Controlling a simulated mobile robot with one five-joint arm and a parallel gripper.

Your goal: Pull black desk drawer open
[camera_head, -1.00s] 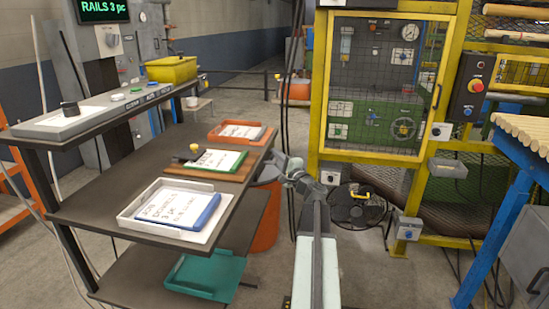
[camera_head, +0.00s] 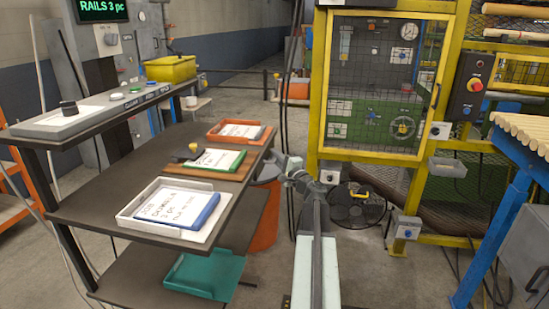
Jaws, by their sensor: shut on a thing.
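The black desk (camera_head: 95,200) stands on the left, with a dark top and a lower shelf. No drawer front or opening can be made out; that side of the desk faces away or is covered by my arm.
The desk top carries a white tray (camera_head: 128,220), a green-edged board (camera_head: 240,163) and an orange tray (camera_head: 214,136). An orange bin (camera_head: 264,230) stands behind my arm. A yellow caged machine (camera_head: 317,90), a black fan (camera_head: 345,215) and a blue-legged table (camera_head: 497,220) are to the right.

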